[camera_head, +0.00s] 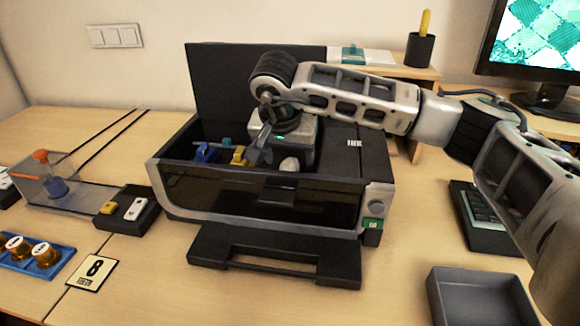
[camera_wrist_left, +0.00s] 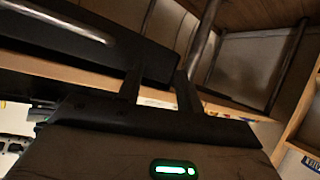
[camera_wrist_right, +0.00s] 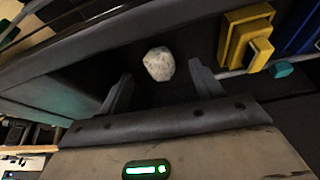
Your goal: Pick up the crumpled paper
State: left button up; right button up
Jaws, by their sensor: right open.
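The crumpled paper (camera_head: 289,164) is a small whitish ball inside the open black printer-like box (camera_head: 265,190), near its front right part. In the right wrist view the paper (camera_wrist_right: 159,63) lies on the dark floor, ahead of and between my fingers. My right gripper (camera_wrist_right: 160,92) is open and empty. In the head view it reaches down into the box (camera_head: 262,150), just left of the paper. My left gripper (camera_wrist_left: 157,88) shows only in the left wrist view, with its two fingers apart and nothing between them.
Beside the paper in the box are a yellow part (camera_head: 239,157) and a blue part (camera_head: 207,152). The box walls surround my right gripper closely. A dark empty tray (camera_head: 480,296) stands at the front right. A keyboard (camera_head: 482,215) lies behind it.

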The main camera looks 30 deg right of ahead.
jog(key=shift+x, duration=1.05)
jog(key=c, duration=1)
jog(key=shift+r, duration=0.1)
jog(key=shift+c, duration=0.2)
